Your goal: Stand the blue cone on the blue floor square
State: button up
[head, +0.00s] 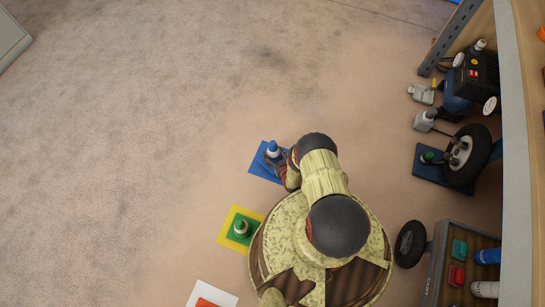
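The blue floor square (257,168) lies on the floor just left of my arm. The blue cone (272,149), with a white band, appears over the square and looks about upright. My gripper (279,159) is right at the cone's lower right side, pointing toward it. My arm hides part of the gripper and the right part of the square. I cannot tell whether the fingers are closed on the cone, or whether its base touches the square.
A white square (193,294) with an orange item is at the bottom edge. A compressor (459,92), wheel (470,160) and cart (440,270) crowd the right. The floor at left is clear.

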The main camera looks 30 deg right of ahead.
jog(key=shift+o, duration=0.2)
jog(key=f, duration=0.1)
jog(key=f+b, duration=0.2)
jog(key=shift+w+a+f, duration=0.1)
jog(key=shift+w+f, duration=0.2)
jog(key=shift+f, duration=0.1)
jog(key=shift+r, duration=0.1)
jog(key=o, duration=2.1)
jog(key=shift+c, duration=0.2)
jog(key=shift+s, duration=0.1)
jog(key=p+v, duration=0.4)
jog(key=v, duration=0.8)
jog(key=shift+p, duration=0.3)
